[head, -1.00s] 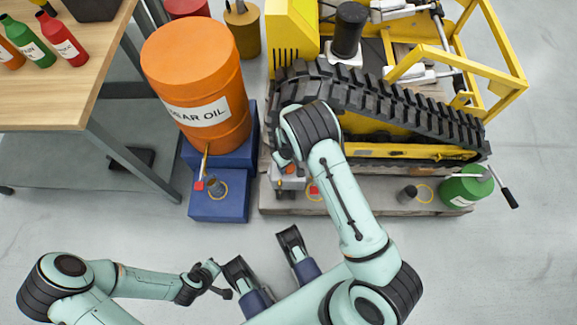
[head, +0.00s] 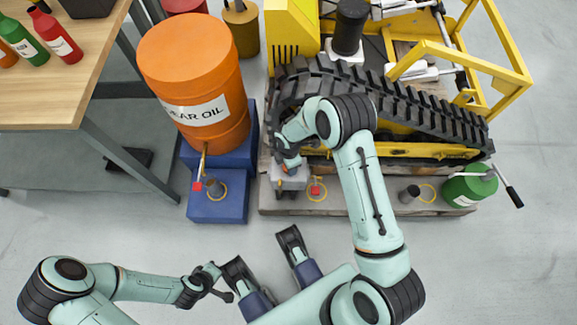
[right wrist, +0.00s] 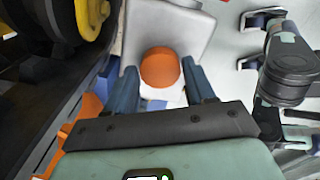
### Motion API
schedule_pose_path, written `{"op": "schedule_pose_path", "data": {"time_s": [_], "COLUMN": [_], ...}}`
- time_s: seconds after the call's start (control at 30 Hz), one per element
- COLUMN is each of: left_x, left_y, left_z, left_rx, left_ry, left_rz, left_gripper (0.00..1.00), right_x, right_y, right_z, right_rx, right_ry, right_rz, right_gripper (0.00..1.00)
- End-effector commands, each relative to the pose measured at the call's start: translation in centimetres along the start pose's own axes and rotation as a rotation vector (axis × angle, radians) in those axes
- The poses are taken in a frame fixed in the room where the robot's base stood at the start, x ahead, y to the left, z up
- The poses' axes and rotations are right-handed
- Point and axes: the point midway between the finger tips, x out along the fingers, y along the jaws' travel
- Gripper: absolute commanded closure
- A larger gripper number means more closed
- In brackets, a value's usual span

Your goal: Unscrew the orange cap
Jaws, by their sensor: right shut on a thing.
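The orange cap (right wrist: 160,67) sits on a pale grey housing (right wrist: 190,25) in the right wrist view. My right gripper (right wrist: 162,78) has its two blue fingers on opposite sides of the cap and is shut on it. In the head view the grey housing (head: 290,178) lies on the pallet beside the black track, and my right wrist partly covers it. The cap is mostly hidden there. My left gripper (head: 218,281) is at the lower left, away from the cap, and too small to tell open from shut.
The black track (head: 400,105) of the yellow machine runs close beside my right wrist. An orange gear oil drum (head: 195,85) stands on blue blocks (head: 218,207) to the left. A green canister (head: 468,186) is at the pallet's right end. The grey floor in front is mostly clear.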

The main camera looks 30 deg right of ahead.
Motion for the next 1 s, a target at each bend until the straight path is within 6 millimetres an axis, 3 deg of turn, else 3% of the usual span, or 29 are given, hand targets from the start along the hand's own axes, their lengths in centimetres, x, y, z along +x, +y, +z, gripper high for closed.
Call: {"op": "schedule_pose_path", "data": {"time_s": [0.17, 0.53, 0.77, 0.83, 0.9, 1.0], "left_x": [0.21, 0.24, 0.18, 0.06, -0.04, -0.11], "left_y": [-0.05, -0.06, -0.04, -0.01, 0.01, 0.03], "left_z": [0.01, 0.01, 0.01, 0.0, 0.0, -0.01], "left_rx": [0.0, 0.0, 0.0, 0.0, 0.0, 0.0], "left_ry": [-0.001, -0.001, -0.001, 0.0, 0.0, 0.0], "left_rz": [0.0, 0.0, 0.0, 0.0, 0.0, 0.0], "left_gripper": [1.0, 1.0, 1.0, 1.0, 1.0, 1.0], "right_x": [0.03, 0.05, 0.04, 0.03, 0.01, -0.03], "right_y": [0.0, -0.02, -0.04, -0.04, 0.02, 0.18], "right_z": [0.05, 0.08, 0.1, 0.12, 0.21, 0.27], "right_rx": [-0.209, -0.278, -0.725, -0.859, -0.962, -1.049], "right_ry": [0.0, 0.0, 0.002, 0.0, -0.002, -0.006], "right_rz": [0.0, 0.0, 0.0, -0.001, -0.001, 0.001], "right_gripper": [0.68, 0.68, 0.68, 0.72, 0.86, 0.96]}}
